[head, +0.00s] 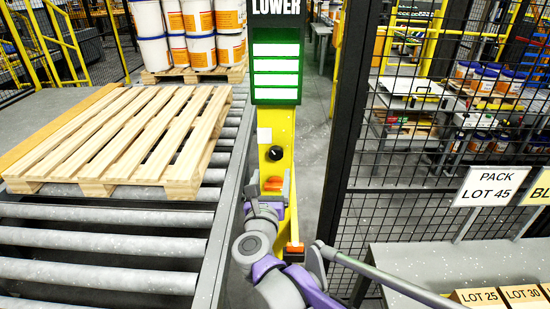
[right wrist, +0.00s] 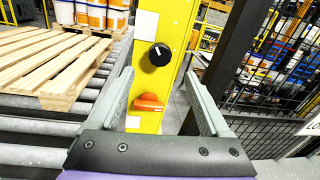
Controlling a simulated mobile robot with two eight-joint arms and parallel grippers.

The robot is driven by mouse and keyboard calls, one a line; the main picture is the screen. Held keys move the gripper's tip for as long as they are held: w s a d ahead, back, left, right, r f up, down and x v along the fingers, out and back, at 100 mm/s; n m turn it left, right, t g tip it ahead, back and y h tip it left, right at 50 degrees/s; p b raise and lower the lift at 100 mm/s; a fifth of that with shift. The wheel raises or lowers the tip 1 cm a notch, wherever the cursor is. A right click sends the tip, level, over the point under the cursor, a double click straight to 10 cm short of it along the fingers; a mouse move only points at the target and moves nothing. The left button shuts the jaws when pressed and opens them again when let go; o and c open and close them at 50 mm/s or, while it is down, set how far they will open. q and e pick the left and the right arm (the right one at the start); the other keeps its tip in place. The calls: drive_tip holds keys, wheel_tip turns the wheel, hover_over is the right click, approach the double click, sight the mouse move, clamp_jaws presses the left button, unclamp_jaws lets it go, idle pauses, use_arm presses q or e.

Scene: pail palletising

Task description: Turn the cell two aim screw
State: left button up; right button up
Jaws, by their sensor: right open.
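A yellow post (head: 276,130) stands beside the roller conveyor and carries a round black knob (head: 275,153) with a light pointer mark; I take it for the aim screw. In the right wrist view the knob (right wrist: 159,55) shows clearly, its mark slanted. An orange part (right wrist: 149,103) sits below it on the post. My right gripper (head: 268,181) is open and empty, below and in front of the knob. In the right wrist view its fingers stand either side of the post, with the knob ahead, untouched. My left gripper is not in view.
A wooden pallet (head: 130,135) lies on the conveyor rollers (head: 100,245) at left. Several pails (head: 199,52) stand on another pallet behind. A dark fence post (head: 345,130) and mesh are close on the right. A "LOWER" sign tops the yellow post.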

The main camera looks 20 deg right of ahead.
sight(276, 156)
drive_tip(key=x, duration=0.8)
drive_tip(key=shift+w+p, duration=0.25)
drive_tip(key=shift+p, duration=0.1)
clamp_jaws()
drive_tip(key=shift+n, duration=0.4)
drive_tip(key=n, duration=0.2)
drive_tip(key=shift+n+t+b, duration=0.3)
drive_tip(key=shift+n+b, duration=0.4)
drive_tip(key=shift+n, duration=1.3)
